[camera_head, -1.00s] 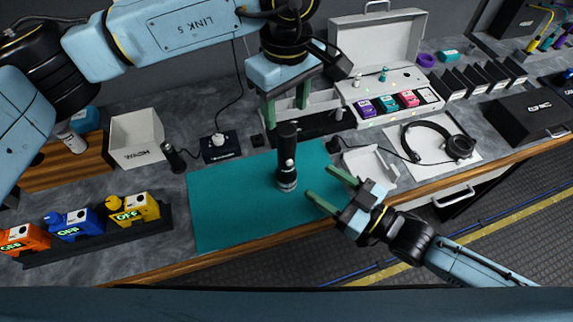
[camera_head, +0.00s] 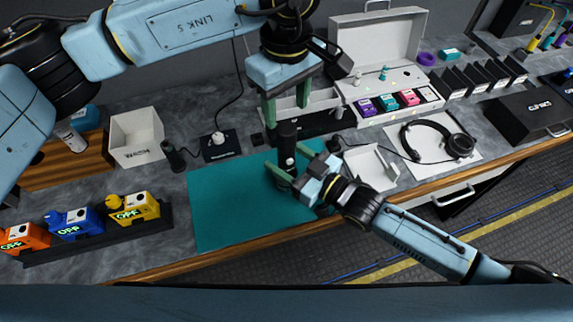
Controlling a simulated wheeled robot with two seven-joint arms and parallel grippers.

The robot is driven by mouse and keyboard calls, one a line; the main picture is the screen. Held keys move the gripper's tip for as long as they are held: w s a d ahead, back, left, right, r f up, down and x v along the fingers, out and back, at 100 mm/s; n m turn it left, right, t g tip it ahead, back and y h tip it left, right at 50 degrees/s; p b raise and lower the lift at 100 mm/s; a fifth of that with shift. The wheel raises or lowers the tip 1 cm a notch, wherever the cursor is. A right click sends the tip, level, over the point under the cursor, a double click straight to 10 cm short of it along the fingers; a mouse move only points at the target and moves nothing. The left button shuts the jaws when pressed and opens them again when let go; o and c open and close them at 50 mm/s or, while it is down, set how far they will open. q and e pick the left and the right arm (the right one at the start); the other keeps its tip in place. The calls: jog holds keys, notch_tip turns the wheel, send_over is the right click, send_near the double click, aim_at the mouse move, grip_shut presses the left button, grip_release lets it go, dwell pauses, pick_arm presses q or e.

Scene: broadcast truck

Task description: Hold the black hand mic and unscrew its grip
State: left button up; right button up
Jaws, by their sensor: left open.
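The black hand mic (camera_head: 287,141) stands upright on the teal mat (camera_head: 225,215). My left gripper (camera_head: 287,108) is open above it, fingers pointing down on either side of the mic's top end, apart from it as far as I can see. My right gripper (camera_head: 284,160) reaches in from the right at the mic's lower part. Its two fingers look spread, one on each side of the mic, and contact is not clear. The mic's lower end is partly hidden behind the near finger.
A charger row with orange, blue and yellow packs (camera_head: 135,207) is at the left. A WASH bin (camera_head: 137,138) and a small black box (camera_head: 220,146) stand behind. A small white tray (camera_head: 372,168) and headphones (camera_head: 438,140) lie right. The mat's left part is clear.

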aim_at(286, 128)
grip_shut()
pick_arm(q)
jog(key=shift+m, duration=0.3)
jog(key=m, duration=0.3)
jog(key=shift+m, duration=0.4)
jog(key=m, duration=0.3)
jog(key=shift+m, duration=0.3)
jog(key=m, duration=0.9)
jog(key=shift+m, duration=0.3)
jog(key=shift+f+m, duration=0.3)
jog(key=shift+f, duration=3.7)
